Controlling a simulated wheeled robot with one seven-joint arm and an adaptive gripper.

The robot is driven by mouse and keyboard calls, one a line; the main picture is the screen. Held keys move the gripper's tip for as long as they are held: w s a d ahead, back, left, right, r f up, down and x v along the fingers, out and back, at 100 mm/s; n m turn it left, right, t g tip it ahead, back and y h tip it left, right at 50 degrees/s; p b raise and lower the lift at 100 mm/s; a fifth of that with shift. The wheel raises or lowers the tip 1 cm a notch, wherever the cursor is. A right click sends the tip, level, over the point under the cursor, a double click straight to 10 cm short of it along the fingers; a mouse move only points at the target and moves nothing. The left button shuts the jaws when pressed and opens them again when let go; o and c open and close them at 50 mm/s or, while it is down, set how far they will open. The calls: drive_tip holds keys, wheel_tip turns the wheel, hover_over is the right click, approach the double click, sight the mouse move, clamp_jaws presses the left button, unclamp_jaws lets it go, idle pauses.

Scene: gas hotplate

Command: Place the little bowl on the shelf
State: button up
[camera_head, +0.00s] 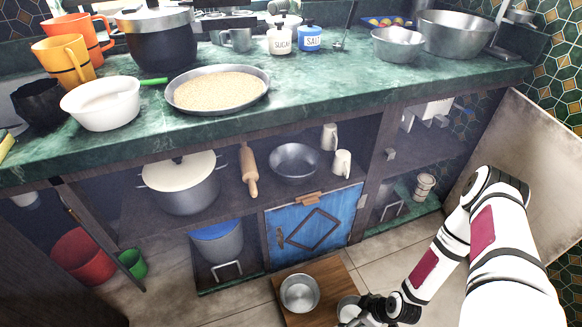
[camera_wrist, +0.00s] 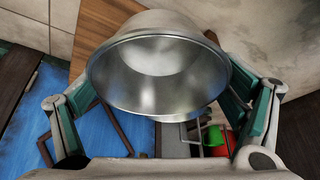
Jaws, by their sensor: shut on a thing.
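A small shiny metal bowl (camera_wrist: 160,75) fills the upper middle of the wrist view, with its open mouth toward the camera. My gripper (camera_wrist: 158,100) is shut on it, with a teal-padded finger on each side. In the head view my gripper (camera_head: 362,312) is low at the bottom edge, and part of the held bowl (camera_head: 347,307) shows beside it. The shelf (camera_head: 228,200) under the counter is above and left of my gripper. It holds a lidded pot (camera_head: 180,185), a rolling pin (camera_head: 249,172), a larger metal bowl (camera_head: 294,162) and two mugs (camera_head: 342,162).
A metal container (camera_head: 299,292) stands on a wooden surface (camera_head: 322,277) beside my gripper. A blue door (camera_head: 312,228) is below the shelf. A right-hand compartment (camera_head: 425,150) holds small items. The green counter (camera_head: 320,100) above is crowded at the back.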

drive_tip(key=w+d+r+m+t+h, duration=0.1)
drive_tip(key=w+d+r+m, duration=0.15)
drive_tip(key=w+r, duration=0.5)
drive_tip(key=w+d+r+m, duration=0.1)
drive_tip(key=w+d+r, duration=0.3)
drive_tip(key=r, duration=0.7)
drive_tip(key=w+a+r+m+h, duration=0.1)
drive_tip(key=w+a+r+m, duration=0.1)
drive_tip(key=r, duration=0.5)
drive_tip(key=w+a+r+m, duration=0.1)
drive_tip(key=w+a+r, duration=0.15)
drive_tip(key=r, duration=0.35)
drive_tip(key=a+r+m+h, duration=0.1)
drive_tip(key=a+r+m, duration=0.15)
drive_tip(key=r, duration=0.45)
drive_tip(key=a+r+m+h, duration=0.1)
drive_tip(key=a+r, duration=0.2)
drive_tip(key=r, duration=0.4)
drive_tip(key=s+p+v, duration=0.2)
drive_tip(key=p+v, duration=2.1)
drive_tip(key=p, duration=0.2)
drive_tip(key=shift+d+f+t, duration=0.35)
drive_tip(key=shift+d+t, duration=0.05)
drive_tip(key=shift+d, duration=0.05)
